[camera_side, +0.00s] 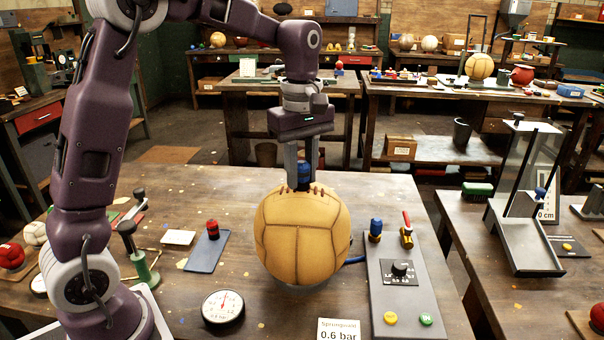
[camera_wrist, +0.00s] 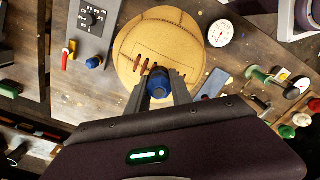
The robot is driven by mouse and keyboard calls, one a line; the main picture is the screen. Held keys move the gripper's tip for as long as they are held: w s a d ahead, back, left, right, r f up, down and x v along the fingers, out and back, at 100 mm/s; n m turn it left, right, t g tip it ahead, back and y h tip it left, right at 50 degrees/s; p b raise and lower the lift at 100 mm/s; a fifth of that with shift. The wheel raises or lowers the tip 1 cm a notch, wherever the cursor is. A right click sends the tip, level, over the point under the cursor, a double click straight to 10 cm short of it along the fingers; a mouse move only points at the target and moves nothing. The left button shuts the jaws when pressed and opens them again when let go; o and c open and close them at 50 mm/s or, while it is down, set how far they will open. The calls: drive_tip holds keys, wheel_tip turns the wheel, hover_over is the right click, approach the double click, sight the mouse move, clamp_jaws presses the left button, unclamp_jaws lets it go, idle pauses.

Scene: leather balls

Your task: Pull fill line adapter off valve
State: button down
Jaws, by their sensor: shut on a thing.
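A tan leather ball (camera_side: 302,238) with brown lacing on top sits on the workbench; it also shows in the wrist view (camera_wrist: 160,45). The blue fill line adapter (camera_side: 304,172) is at the top of the ball, beside the lacing, and appears to be on the valve; the valve itself is hidden. My gripper (camera_side: 303,182) points straight down and is shut on the adapter. In the wrist view the adapter (camera_wrist: 160,82) sits between both fingers. A short piece of blue hose (camera_side: 355,260) shows at the ball's right side; the rest is hidden.
A grey control panel (camera_side: 405,300) with a dial, a blue fitting (camera_side: 376,229) and a red-handled valve (camera_side: 407,230) lies right of the ball. A pressure gauge (camera_side: 223,307) and a "0.6 bar" card (camera_side: 338,331) are in front. A blue-grey pad (camera_side: 207,252) lies left.

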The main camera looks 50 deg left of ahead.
sight(301, 161)
wheel_tip(301, 161, up, 10)
drive_tip(key=shift+f, duration=1.6)
drive_tip(key=shift+a, duration=0.1)
